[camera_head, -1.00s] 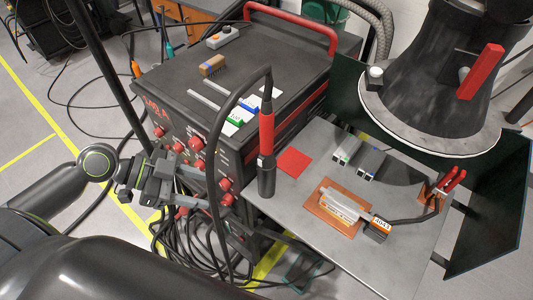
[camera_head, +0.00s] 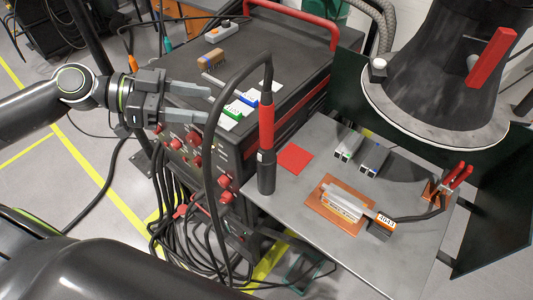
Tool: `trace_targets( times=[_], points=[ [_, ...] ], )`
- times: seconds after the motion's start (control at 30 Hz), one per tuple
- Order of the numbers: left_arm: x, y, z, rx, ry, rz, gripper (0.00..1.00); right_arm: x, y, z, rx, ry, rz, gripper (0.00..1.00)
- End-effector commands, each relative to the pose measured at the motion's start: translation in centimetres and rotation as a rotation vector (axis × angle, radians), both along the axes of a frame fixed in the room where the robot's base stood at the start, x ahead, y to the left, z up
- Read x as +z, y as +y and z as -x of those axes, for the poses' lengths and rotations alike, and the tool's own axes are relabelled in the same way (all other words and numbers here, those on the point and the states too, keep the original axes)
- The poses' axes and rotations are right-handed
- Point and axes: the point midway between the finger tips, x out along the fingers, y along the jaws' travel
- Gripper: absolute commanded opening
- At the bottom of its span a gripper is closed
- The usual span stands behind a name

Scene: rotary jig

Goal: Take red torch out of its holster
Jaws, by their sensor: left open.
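The red torch (camera_head: 266,124) stands upright with a red grip and a black curved neck and cable at its top. Its lower end sits in a dark cylindrical holster (camera_head: 266,172) at the left edge of the metal table. My left gripper (camera_head: 209,104) comes in from the left, with its two grey fingers spread apart and pointing right, towards the torch. It is empty, in front of the welding machine's upper front edge, and the torch cable passes close to its fingertips. My right gripper does not show.
The black welding machine (camera_head: 272,38) with red knobs stands behind the torch. The metal table (camera_head: 310,220) holds a copper plate (camera_head: 321,210), a red square (camera_head: 295,158) and red-handled pliers (camera_head: 456,177). A large dark extraction hood (camera_head: 435,85) hangs at right. Cables hang below.

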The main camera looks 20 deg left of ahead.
Motion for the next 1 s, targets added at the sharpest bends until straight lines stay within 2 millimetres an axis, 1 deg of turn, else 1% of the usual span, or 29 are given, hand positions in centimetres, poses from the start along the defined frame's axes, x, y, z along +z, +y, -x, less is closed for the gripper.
trace_targets(
  times=[0.03,0.1,0.4,0.47,0.77,1.0],
  points=[
    [-0.5,-0.4,-0.2,-0.002,-0.007,0.001,0.52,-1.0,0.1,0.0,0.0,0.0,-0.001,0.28],
    [-0.3,-0.8,-0.3,-0.005,-0.005,0.005,0.52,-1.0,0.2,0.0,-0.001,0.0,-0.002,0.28],
    [-0.9,-2.6,-1.2,-0.001,-0.003,0.003,0.52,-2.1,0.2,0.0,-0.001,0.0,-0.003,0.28],
    [-0.9,-2.9,-1.3,-0.003,-0.003,0.005,0.52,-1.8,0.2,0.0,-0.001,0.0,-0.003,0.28],
    [-1.5,-4.7,-2.2,0.0,-0.002,0.005,0.52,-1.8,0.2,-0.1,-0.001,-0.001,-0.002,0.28],
    [-2.0,-6.2,-2.8,-0.003,0.0,0.004,0.52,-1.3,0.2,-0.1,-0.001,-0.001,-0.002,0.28]
  ],
)
